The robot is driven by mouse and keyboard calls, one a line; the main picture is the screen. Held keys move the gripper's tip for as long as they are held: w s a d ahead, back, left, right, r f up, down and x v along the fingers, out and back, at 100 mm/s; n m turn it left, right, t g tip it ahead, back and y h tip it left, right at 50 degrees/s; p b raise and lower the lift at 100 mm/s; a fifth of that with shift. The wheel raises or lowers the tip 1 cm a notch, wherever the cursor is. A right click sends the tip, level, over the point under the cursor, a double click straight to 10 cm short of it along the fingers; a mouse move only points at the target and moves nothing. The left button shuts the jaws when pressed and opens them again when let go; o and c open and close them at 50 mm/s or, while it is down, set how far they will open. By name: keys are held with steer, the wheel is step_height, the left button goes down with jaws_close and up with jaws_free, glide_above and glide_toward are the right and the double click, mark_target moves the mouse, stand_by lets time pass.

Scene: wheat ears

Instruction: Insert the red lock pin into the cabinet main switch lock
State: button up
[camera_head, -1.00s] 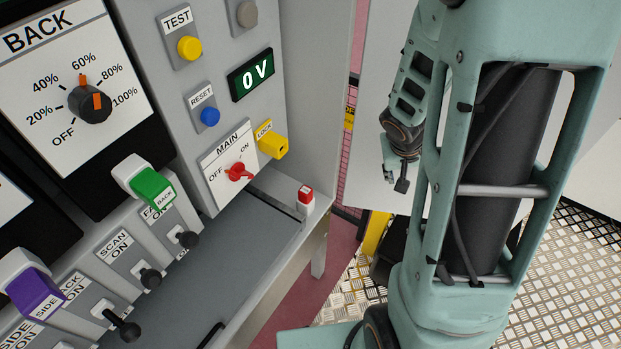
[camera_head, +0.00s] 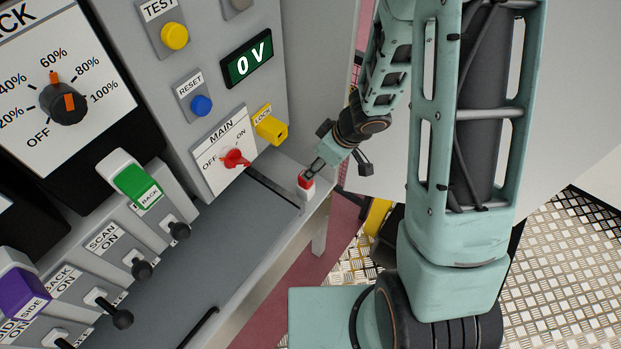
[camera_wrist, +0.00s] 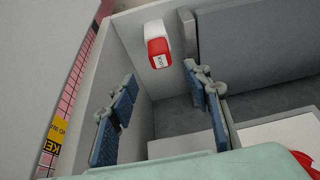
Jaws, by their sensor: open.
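The red lock pin (camera_head: 306,182) stands with its red top showing on a small white block at the right end of the cabinet ledge. In the wrist view, the pin (camera_wrist: 159,52) carries a white label and appears beyond the fingertips, between the two fingers. My gripper (camera_head: 314,168) is right by the pin in the head view, partly covering it. In the wrist view, my gripper (camera_wrist: 160,90) is open with nothing held. The yellow lock (camera_head: 271,129) sits on the panel, right of the red main switch (camera_head: 235,158), which points between labels OFF and ON.
The panel has a yellow test button (camera_head: 175,37), a blue reset button (camera_head: 201,105) and a 0 V display (camera_head: 247,61). Black levers (camera_head: 141,269) stick out at the lower left. The grey ledge (camera_head: 215,255) is mostly clear.

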mark_target(306, 185)
steer(key=b+x, duration=0.6)
steer(key=x, duration=0.3)
steer(key=shift+f, duration=0.2)
steer(key=shift+w+a+f, duration=0.1)
steer(key=shift+f, duration=0.2)
steer(key=shift+r, duration=0.1)
jaws_close()
